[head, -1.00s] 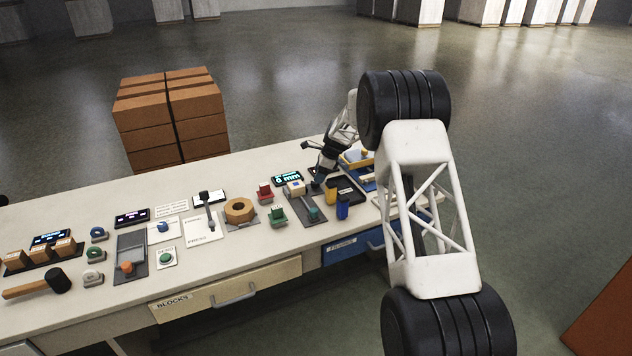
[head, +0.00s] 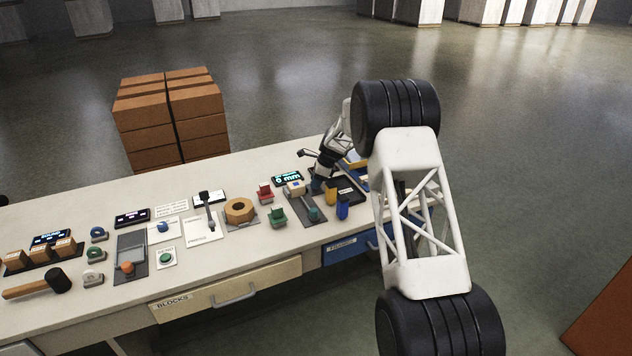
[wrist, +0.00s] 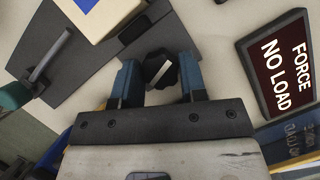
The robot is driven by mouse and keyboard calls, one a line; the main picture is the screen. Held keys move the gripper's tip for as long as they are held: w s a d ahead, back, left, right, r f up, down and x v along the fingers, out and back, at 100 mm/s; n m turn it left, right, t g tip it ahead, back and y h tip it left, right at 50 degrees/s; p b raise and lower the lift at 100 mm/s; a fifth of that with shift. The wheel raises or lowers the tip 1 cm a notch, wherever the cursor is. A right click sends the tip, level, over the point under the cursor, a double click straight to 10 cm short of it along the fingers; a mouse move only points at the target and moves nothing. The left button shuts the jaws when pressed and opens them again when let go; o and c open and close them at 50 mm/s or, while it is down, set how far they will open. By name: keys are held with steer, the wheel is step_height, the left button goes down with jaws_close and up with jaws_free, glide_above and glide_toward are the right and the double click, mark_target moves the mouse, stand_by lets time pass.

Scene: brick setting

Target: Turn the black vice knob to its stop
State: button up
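The black vice knob (wrist: 160,68) with a white pointer line shows in the wrist view. The pointer lies on a slant. My gripper (wrist: 160,80) has blue fingers, one on each side of the knob, and they appear shut on it with no clear gap. In the head view my gripper (head: 316,186) is low over the right part of the bench, and the knob is hidden there. A cream block with a blue mark (wrist: 95,12) sits on the grey plate beside the knob; it also shows in the head view (head: 296,188).
A dark display (wrist: 280,65) reads FORCE NO LOAD. A green-handled part (head: 314,213) and yellow (head: 331,194) and blue (head: 342,207) pieces stand near my gripper.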

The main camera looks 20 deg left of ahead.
steer(key=c, duration=0.3)
steer(key=shift+n, duration=0.3)
steer(key=n+g, duration=0.1)
steer(key=n, duration=0.1)
steer(key=n+h, duration=0.1)
steer(key=n, duration=0.1)
steer(key=shift+w+a+n+g, duration=0.1)
steer(key=shift+n+g, duration=0.3)
steer(key=n+g+h, duration=0.1)
steer(key=n, duration=0.2)
steer(key=shift+n, duration=0.3)
steer(key=n+h, duration=0.1)
steer(key=n, duration=0.3)
steer(key=shift+h, duration=0.4)
steer(key=shift+n, duration=0.3)
steer(key=o, duration=0.9)
